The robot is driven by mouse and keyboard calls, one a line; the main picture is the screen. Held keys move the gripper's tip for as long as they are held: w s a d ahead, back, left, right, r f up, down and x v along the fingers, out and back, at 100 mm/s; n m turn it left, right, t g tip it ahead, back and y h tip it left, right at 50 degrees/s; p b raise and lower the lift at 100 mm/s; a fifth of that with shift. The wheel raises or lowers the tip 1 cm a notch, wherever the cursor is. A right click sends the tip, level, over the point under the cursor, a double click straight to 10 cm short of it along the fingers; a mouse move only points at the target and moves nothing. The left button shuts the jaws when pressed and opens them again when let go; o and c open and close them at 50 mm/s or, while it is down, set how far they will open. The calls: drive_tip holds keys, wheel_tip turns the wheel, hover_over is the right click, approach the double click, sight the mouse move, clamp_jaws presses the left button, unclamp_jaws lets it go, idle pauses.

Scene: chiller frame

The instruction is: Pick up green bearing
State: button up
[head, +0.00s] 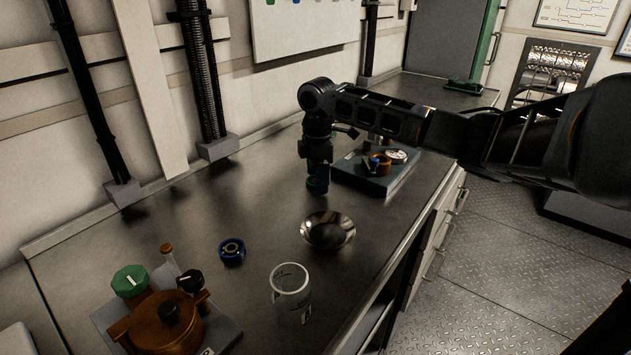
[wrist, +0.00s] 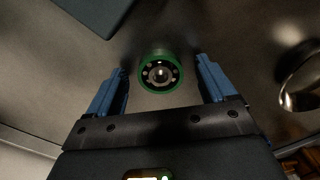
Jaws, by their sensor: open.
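The green bearing (wrist: 160,74) lies on the dark metal counter in the wrist view, a green ring with a dark inner race and balls. My gripper (wrist: 163,80) is open, with one blue finger to the left of the bearing and one to the right. Gaps show between the bearing and both fingers, and nothing is held. In the head view my gripper (head: 318,185) points down just above the counter. The green bearing is hardly visible there, mostly hidden by the gripper.
A metal bowl (head: 328,231) stands near the gripper, with a blue bearing (head: 232,251) and a clear cup (head: 291,289) farther forward. A dark platform (head: 376,181) with small parts is just right of the gripper. A brown pot assembly (head: 160,318) stands at front left.

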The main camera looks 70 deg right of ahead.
drive_tip(key=shift+f, duration=0.1)
drive_tip(key=c, duration=1.2)
